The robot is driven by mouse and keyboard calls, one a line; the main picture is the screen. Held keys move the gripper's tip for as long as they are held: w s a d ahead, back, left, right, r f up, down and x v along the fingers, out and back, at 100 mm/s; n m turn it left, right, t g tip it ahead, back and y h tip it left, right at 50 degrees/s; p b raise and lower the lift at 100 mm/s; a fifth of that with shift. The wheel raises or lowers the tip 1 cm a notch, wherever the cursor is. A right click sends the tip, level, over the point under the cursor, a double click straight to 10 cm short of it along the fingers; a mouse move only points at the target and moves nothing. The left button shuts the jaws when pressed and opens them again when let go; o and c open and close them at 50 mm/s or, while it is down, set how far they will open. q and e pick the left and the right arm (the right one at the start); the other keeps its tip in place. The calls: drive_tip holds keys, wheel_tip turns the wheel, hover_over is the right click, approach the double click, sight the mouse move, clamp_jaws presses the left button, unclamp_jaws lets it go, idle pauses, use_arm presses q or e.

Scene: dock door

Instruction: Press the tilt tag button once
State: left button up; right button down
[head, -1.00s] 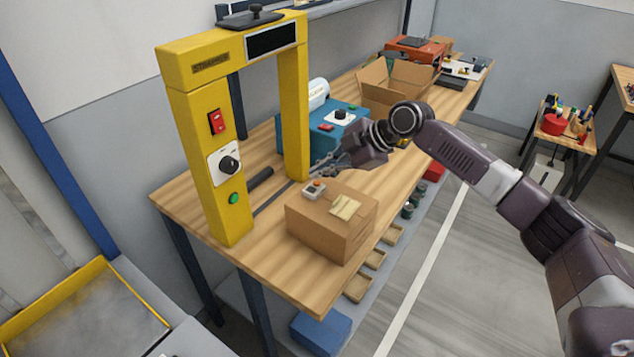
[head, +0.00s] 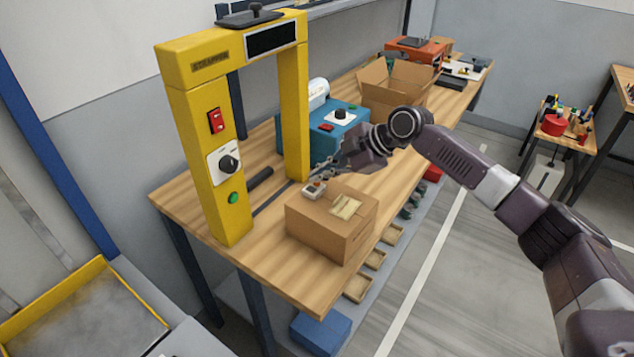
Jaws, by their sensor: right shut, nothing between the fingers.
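The tilt tag (head: 314,190) is a small pale grey device with an orange-red part on top. It sits on the top face of a closed brown cardboard box (head: 320,229), towards its back left. My right gripper (head: 318,173) is shut and empty, with its fingertips just above and behind the tag. Whether the fingertips touch the tag's button cannot be told at this size. My left gripper is not in view.
A yellow strapper arch (head: 232,188) with a red switch, knob and green button stands left of the box. Behind are a blue machine (head: 325,133) and an open carton (head: 387,90). A paper label (head: 347,207) lies beside the tag. The wooden bench (head: 277,270) is bare in front.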

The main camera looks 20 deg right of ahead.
sight(320, 183)
drive_tip(key=shift+f, duration=0.25)
idle(0.4)
drive_tip(key=shift+r+p, duration=0.6)
drive_tip(key=shift+r, duration=0.2)
wheel_tip(320, 183, up, 5)
drive_tip(key=p, duration=0.4)
drive_tip(key=shift+r, duration=0.1)
drive_tip(key=shift+d, duration=0.1)
idle(0.5)
